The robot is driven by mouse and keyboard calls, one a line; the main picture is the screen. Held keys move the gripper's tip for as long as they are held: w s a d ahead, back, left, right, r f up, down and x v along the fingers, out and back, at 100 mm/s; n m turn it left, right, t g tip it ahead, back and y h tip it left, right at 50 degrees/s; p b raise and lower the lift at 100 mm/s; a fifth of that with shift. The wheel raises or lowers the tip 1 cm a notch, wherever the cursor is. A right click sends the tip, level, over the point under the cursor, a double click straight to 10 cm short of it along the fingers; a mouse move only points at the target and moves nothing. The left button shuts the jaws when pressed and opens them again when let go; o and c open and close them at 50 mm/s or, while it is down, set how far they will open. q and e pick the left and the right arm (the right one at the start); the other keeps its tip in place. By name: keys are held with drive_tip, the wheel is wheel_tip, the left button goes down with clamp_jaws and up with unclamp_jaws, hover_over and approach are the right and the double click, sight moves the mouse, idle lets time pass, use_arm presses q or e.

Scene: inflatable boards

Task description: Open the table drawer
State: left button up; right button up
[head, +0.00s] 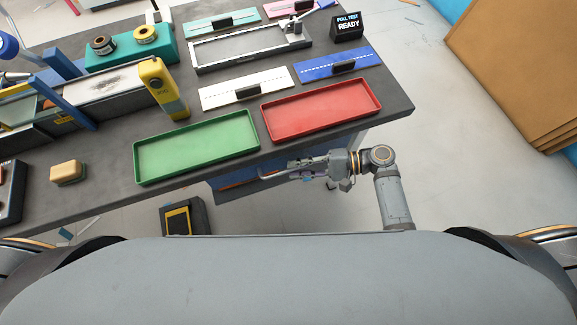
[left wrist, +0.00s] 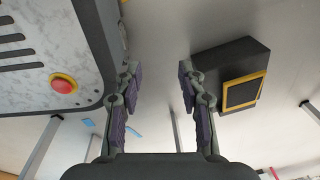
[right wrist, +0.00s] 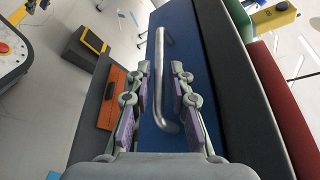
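The table drawer has a blue front (right wrist: 190,35) with a silver bar handle (right wrist: 159,70) in the right wrist view. In the head view a strip of the blue front (head: 258,182) shows below the table's near edge. My right gripper (right wrist: 153,75) is open, with its fingers on both sides of the handle and gaps showing beside it. In the head view it is at the drawer under the table edge (head: 296,169). My left gripper (left wrist: 157,72) is open and empty, with floor between its fingers; it is not visible in the head view.
A green tray (head: 195,147) and a red tray (head: 320,108) sit on the dark table (head: 120,206) above. A dark box with a yellow frame (head: 183,218) stands on the floor. Cardboard (head: 515,60) lies at right.

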drive_tip(key=shift+x, duration=1.2)
drive_tip(key=shift+a, duration=0.3)
use_arm(q)
drive_tip(key=shift+w+r, duration=0.15)
drive_tip(key=shift+w, duration=0.15)
use_arm(e)
clamp_jaws()
